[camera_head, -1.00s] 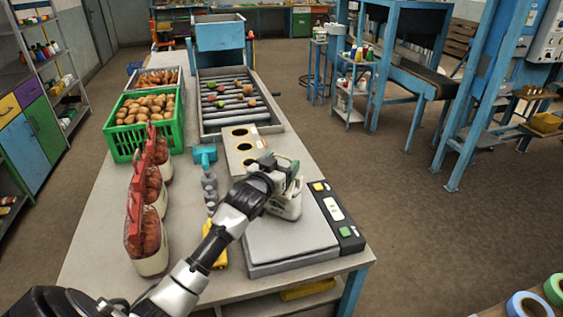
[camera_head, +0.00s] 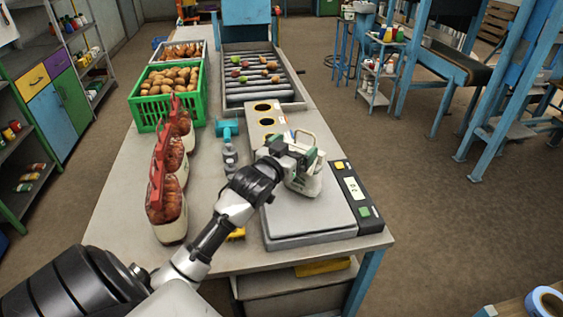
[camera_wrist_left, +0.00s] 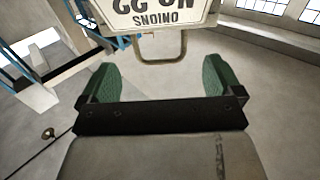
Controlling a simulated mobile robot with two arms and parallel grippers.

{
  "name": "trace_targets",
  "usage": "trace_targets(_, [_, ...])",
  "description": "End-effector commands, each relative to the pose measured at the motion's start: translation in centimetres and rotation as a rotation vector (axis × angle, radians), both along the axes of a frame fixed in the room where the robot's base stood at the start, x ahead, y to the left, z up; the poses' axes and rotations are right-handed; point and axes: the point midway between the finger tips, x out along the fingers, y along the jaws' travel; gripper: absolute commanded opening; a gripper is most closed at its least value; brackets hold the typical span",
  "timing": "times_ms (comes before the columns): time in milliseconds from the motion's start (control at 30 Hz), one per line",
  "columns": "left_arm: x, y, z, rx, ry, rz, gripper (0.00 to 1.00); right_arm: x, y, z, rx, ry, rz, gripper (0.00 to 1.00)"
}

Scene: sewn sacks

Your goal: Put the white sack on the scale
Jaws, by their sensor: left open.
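The white sack (camera_head: 306,184) is at the far part of the grey scale (camera_head: 312,219), partly hidden behind my left gripper (camera_head: 303,157). It appears to stand on the scale's plate, but its underside is hard to make out. In the left wrist view the sack's white printed face (camera_wrist_left: 155,17) shows at the top edge, with a tan handle loop below it. My left gripper also shows there (camera_wrist_left: 160,82). Its green fingers are apart, with the handle loop reaching toward the gap between them. My right gripper is out of view.
Several red-handled sacks (camera_head: 167,208) stand in a row left on the table. A green crate (camera_head: 168,97) of potatoes and a roller conveyor (camera_head: 250,101) are farther back. A beige box with round holes (camera_head: 265,122) lies just beyond the scale. The scale's near plate is bare.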

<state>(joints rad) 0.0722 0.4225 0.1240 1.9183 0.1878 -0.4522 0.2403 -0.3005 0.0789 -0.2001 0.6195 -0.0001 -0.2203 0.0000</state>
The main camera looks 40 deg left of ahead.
Motion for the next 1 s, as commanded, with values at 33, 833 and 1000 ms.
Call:
trace_targets(33, [-1.3, -0.1, -0.4, 0.002, 0.000, -0.001, 0.94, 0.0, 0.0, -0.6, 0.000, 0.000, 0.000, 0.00])
trace_targets(833, [-6.9, -0.8, -0.8, -0.001, 0.029, 0.000, 0.94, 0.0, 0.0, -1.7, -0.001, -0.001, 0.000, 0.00])
trace_targets(1000, [-9.3, -3.9, -8.0, 0.007, 0.286, -0.009, 0.94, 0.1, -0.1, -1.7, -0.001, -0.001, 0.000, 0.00])
